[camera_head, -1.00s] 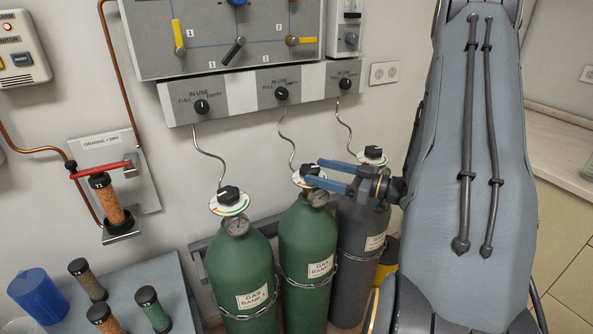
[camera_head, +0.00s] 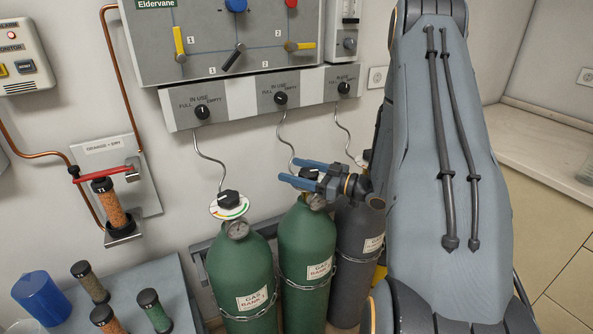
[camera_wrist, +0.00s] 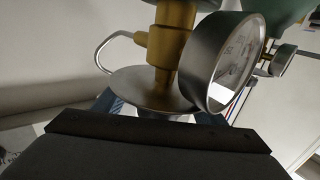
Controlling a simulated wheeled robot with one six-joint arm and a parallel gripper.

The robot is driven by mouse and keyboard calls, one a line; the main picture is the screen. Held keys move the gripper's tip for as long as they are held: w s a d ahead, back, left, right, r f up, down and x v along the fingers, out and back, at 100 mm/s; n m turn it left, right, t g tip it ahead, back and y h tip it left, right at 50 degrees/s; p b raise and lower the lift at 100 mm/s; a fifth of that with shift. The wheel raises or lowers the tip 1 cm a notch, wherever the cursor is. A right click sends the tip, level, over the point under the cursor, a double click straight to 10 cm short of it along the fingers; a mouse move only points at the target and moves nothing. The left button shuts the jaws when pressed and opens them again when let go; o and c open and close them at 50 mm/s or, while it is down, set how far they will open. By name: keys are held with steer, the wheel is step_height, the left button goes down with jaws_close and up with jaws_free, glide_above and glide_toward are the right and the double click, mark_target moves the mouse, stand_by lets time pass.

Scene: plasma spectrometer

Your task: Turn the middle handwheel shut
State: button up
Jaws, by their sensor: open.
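The middle handwheel (camera_head: 309,172) is a black knob on top of the middle green cylinder (camera_head: 307,237), largely hidden by my gripper. My gripper (camera_head: 290,171) is open. Its blue fingers point left and lie on either side of the handwheel in the head view; I cannot tell whether they touch it. In the wrist view a round gauge (camera_wrist: 230,62) and a brass stem (camera_wrist: 172,50) with a metal disc stand close in front, and parts of the blue fingers show behind the dark gripper edge. The handwheel is not clearly visible there.
The left green cylinder (camera_head: 240,271) has its own black handwheel (camera_head: 229,198) over a coloured dial. A grey cylinder (camera_head: 356,262) stands at right, its top hidden by my gripper. A panel with knobs (camera_head: 280,98) is above. A table with sample tubes (camera_head: 150,308) is at lower left.

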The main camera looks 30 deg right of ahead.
steer(key=c, duration=1.1)
steer(key=shift+o, duration=0.2)
